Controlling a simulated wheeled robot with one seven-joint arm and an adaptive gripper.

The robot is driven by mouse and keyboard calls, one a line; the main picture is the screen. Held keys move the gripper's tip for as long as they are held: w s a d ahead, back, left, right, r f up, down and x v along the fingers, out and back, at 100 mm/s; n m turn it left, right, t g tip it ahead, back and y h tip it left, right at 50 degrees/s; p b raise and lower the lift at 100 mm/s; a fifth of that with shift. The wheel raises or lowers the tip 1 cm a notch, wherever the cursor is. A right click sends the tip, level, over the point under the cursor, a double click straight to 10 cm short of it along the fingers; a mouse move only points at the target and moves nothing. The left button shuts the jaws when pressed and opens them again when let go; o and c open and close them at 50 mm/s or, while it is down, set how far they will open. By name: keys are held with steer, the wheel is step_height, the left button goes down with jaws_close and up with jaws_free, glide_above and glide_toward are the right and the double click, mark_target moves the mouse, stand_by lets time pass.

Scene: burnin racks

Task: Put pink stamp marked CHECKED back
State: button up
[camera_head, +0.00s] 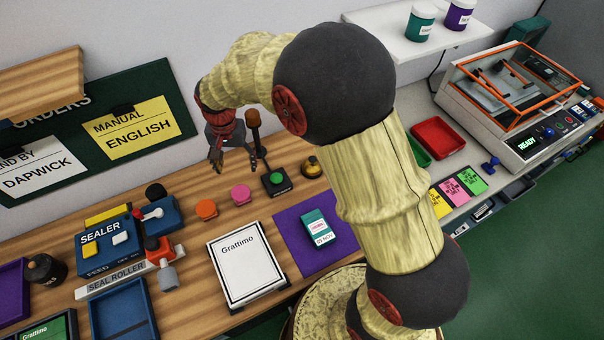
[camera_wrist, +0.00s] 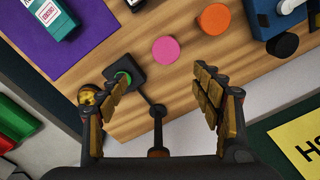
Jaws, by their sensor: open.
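A pink round stamp (camera_head: 240,194) stands on the wooden counter, with an orange round one (camera_head: 206,210) to its left. In the wrist view the pink stamp (camera_wrist: 165,50) is beyond the fingertips, roughly between them, and apart from both. Its CHECKED marking cannot be read. My gripper (camera_wrist: 165,82) is open and empty. In the head view my gripper (camera_head: 216,160) hangs above the counter, near the wall side of the stamps. A teal box (camera_head: 318,227) with a white label bearing pink print and a date lies on the purple mat (camera_head: 290,245).
A black device with a green top (camera_head: 276,182) and a brown-ended rod (camera_head: 253,118) stands close right of the stamps. A brass bell (camera_head: 311,167), a blue sealer (camera_head: 107,240) and a Grattimo board (camera_head: 246,268) are nearby. Bare wood surrounds the stamps.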

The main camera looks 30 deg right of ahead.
steer(key=s+d+r+n+t, duration=0.1)
steer(key=s+d+r, duration=0.15)
steer(key=r, duration=0.35)
steer(key=s+d+r+n+t, duration=0.1)
steer(key=s+d+r, duration=0.1)
steer(key=s+r, duration=0.25)
steer(key=s+d+r+n+t, duration=0.1)
steer(key=s+d+r, duration=0.1)
steer(key=s, duration=0.4)
steer(key=s+d+r+n+t, duration=0.1)
steer(key=s+d+r, duration=0.1)
steer(key=s+r, duration=0.2)
steer(key=s+d+r+n+t, duration=0.1)
steer(key=s+r, duration=0.3)
steer(key=s, duration=0.5)
steer(key=shift+d+n, duration=0.4)
steer(key=shift+n, duration=0.1)
steer(key=shift+s+f, duration=0.1)
steer(key=shift+f+b, duration=0.9)
steer(key=shift+b, duration=0.1)
